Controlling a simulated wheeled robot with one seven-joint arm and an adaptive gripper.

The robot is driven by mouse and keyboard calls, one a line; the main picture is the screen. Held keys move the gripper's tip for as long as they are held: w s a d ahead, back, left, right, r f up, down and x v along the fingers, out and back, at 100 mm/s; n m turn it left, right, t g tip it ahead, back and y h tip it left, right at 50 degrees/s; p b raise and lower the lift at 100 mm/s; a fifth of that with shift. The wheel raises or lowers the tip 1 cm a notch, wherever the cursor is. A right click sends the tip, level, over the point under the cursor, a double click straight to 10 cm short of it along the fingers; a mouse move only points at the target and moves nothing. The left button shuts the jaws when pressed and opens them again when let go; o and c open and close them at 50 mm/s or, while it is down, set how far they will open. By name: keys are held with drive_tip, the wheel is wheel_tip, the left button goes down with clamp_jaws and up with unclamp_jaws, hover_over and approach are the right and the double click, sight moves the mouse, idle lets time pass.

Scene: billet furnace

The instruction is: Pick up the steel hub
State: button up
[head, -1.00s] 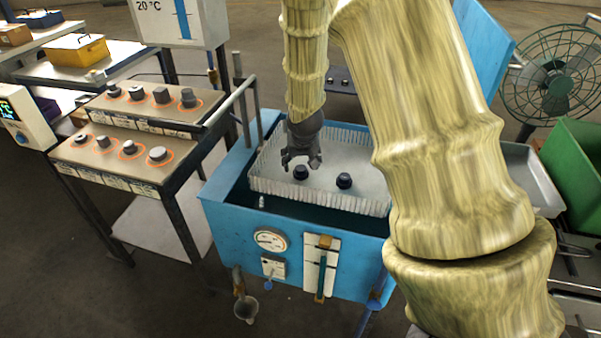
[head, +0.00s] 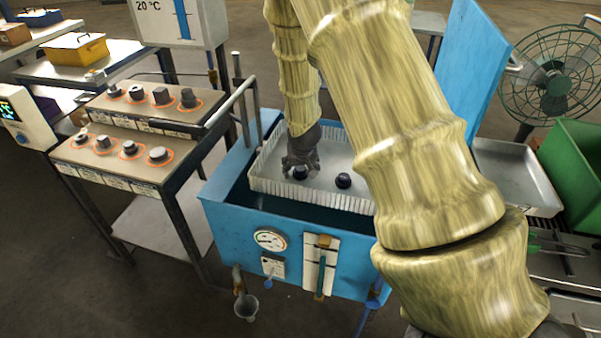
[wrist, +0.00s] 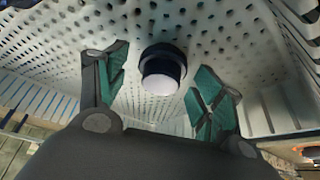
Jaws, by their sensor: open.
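Two dark round parts stand apart in the white perforated basket in the head view, one on the left (head: 300,173) and one on the right (head: 343,180). I cannot tell from their look which is the steel hub. My gripper (head: 301,165) is over the left part and partly hides it. In the wrist view, a part with a dark flange and a pale round end (wrist: 160,75) stands between the two spread fingers of my open gripper (wrist: 162,60). A gap shows on both sides, and nothing is gripped.
The basket (head: 330,199) has ribbed walls close around my gripper and sits in a blue tank (head: 225,215). The tank's raised lid (head: 475,70) is at right. A stepped stand (head: 110,160) with several dark parts is left. A metal tray (head: 515,180) and fan (head: 555,80) are right.

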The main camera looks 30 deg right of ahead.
drive_tip(key=c, duration=1.3)
drive_tip(key=shift+c, duration=0.4)
drive_tip(key=shift+r, duration=0.15)
